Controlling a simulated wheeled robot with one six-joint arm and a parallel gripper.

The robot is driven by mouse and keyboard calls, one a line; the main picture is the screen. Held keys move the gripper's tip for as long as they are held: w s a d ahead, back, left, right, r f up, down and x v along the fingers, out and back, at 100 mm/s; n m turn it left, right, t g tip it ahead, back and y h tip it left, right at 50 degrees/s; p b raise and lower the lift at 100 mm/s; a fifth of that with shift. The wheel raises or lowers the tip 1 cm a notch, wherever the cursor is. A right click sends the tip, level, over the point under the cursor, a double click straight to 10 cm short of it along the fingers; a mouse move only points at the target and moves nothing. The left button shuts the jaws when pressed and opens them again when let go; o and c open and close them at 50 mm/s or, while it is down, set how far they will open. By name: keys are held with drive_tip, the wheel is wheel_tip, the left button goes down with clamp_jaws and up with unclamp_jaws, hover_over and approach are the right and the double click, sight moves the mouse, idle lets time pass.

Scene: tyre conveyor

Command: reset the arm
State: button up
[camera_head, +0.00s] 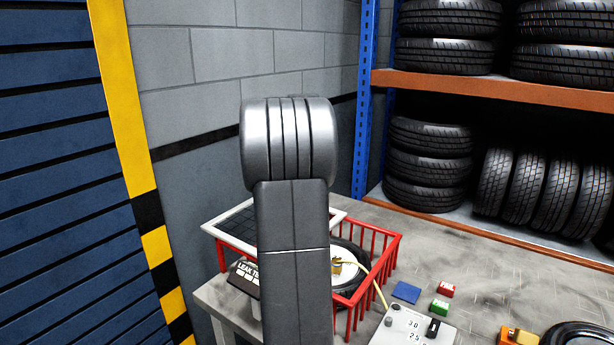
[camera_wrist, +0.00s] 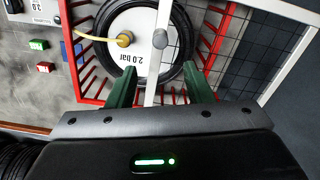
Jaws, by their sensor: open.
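My gripper (camera_wrist: 160,92) shows in the wrist view with its two green fingers apart and nothing between them in their grip. Beyond the fingers is a red cage (camera_wrist: 95,88) with a tyre (camera_wrist: 98,22) inside. The tyre's white centre is marked "2.0 bar", and a brass fitting with a yellow hose is on it. A white bar with a grey knob (camera_wrist: 160,39) runs across the tyre. In the head view my arm stands upright in front of the cage (camera_head: 385,262) and hides part of it. My gripper is hidden there.
A tyre rack (camera_head: 480,85) stands behind, and a blue shutter (camera_head: 60,200) is at left.

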wheel_tip(320, 180, down, 13)
drive_tip(key=shift+f+p, duration=0.2)
drive_tip(key=shift+p, duration=0.25)
drive_tip(key=shift+s+d+r, duration=0.1)
drive_tip(key=shift+s+d, duration=0.1)
drive_tip(key=shift+d, duration=0.15)
